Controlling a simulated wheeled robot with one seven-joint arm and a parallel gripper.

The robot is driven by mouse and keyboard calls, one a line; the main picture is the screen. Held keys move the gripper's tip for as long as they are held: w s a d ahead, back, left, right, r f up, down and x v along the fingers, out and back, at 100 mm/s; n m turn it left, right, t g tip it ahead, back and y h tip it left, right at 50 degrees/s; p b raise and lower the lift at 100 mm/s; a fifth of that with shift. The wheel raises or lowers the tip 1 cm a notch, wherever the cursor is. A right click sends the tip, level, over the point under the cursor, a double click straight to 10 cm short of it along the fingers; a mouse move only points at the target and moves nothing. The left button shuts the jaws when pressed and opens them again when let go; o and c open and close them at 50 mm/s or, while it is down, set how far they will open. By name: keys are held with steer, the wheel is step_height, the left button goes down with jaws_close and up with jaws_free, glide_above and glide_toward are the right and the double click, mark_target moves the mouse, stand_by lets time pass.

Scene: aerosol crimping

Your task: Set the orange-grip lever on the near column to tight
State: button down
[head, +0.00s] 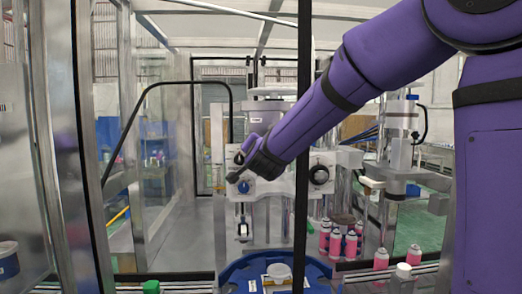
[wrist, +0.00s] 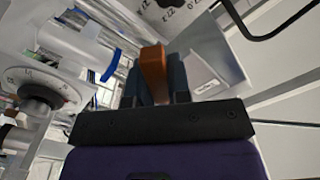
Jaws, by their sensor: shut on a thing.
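In the wrist view my gripper (wrist: 155,88) has its two dark fingers closed on the orange grip (wrist: 154,62) of the lever. In the head view my purple arm reaches down from the upper right, and my gripper (head: 236,176) is at the white machine panel. The lever's setting cannot be read.
Several pink cans (head: 335,241) stand below right.

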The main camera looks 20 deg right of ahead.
mark_target(250, 128)
steer(key=m, duration=0.1)
steer(key=a+r+m, duration=0.1)
steer(key=m, duration=0.1)
steer(key=r+m, duration=0.1)
steer(key=m, duration=0.1)
steer(key=shift+w+a+r, duration=0.2)
steer(key=shift+w+a, duration=0.1)
steer(key=shift+a, duration=0.1)
steer(key=shift+a+r+m, duration=0.15)
steer(key=shift+r+m, duration=0.5)
steer(key=shift+m, duration=0.65)
steer(key=shift+a+r+m, duration=0.15)
steer(key=shift+r+m, duration=0.5)
steer(key=shift+m, duration=0.65)
steer(key=shift+r, duration=0.1)
steer(key=c, duration=1.1)
jaws_free()
steer(key=shift+o, duration=0.2)
steer(key=v, duration=1)
steer(key=shift+s+a, duration=0.15)
steer(key=shift+s, duration=0.2)
